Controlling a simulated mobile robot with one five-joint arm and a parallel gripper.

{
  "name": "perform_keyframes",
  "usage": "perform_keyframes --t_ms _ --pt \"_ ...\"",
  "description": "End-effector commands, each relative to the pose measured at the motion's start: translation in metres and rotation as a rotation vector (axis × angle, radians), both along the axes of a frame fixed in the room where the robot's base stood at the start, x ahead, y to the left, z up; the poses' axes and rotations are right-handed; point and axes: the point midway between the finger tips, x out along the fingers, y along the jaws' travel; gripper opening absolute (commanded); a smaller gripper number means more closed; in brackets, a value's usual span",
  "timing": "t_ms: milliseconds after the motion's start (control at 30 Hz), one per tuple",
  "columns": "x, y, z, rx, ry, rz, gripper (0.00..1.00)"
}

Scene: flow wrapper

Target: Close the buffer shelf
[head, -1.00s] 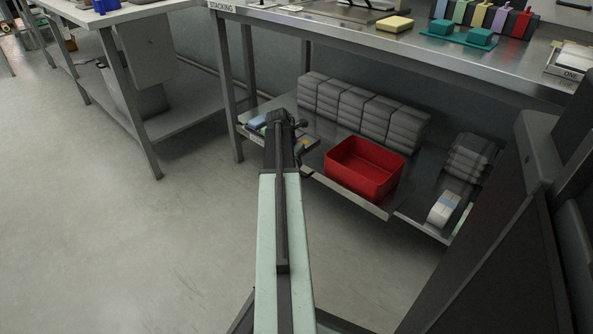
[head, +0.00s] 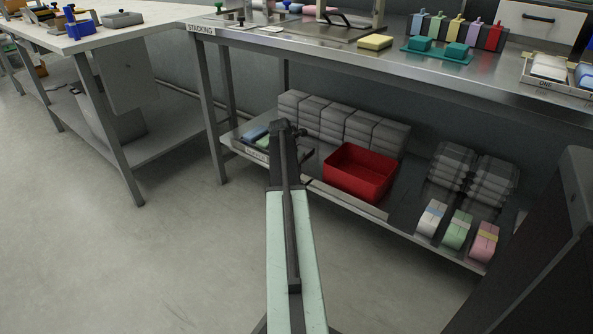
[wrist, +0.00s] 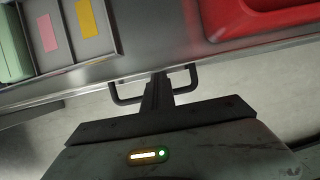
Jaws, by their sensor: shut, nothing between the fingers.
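The buffer shelf is the steel lower shelf (head: 340,200) under the bench, carrying a red bin (head: 355,188). Its front edge also crosses the wrist view (wrist: 95,82). A black U-shaped handle (wrist: 127,101) stands out from that edge in the wrist view. My gripper (wrist: 158,80) is shut and empty, its narrow fingers in the middle of the handle's span, close to the shelf edge. I cannot tell whether they touch it. In the head view my arm reaches the shelf front left of the red bin and hides the handle and the fingertips.
Grey stacked packs (head: 345,125) line the shelf's back. White, green (head: 457,232) and pink rolls stand at its right. The bench top (head: 330,45) overhangs the shelf. A bench leg (head: 210,130) stands left of my arm. A dark panel (head: 545,235) is close at right. Floor in front is clear.

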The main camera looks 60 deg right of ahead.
Motion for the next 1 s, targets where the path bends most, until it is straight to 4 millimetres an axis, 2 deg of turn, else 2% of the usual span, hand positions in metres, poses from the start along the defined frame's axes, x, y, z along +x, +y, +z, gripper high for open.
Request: perform_keyframes --t_ms 33,233,367,467,500,733,867,1000 --pt "0.002 -0.013 0.002 -0.034 -0.005 0.006 0.00" --pt "0.005 -0.002 0.003 -0.031 -0.005 0.009 0.00" --pt "0.005 0.020 0.003 -0.019 -0.004 0.008 0.00" --pt "0.004 0.046 0.003 -0.005 0.000 0.004 0.00" --pt "0.005 0.045 0.023 -0.006 0.000 0.001 0.00" --pt "0.007 0.065 0.076 -0.004 -0.001 0.003 0.00" --pt "0.007 0.074 0.094 -0.004 0.000 0.000 0.00" --pt "0.008 0.077 0.097 -0.003 -0.001 0.000 0.00"
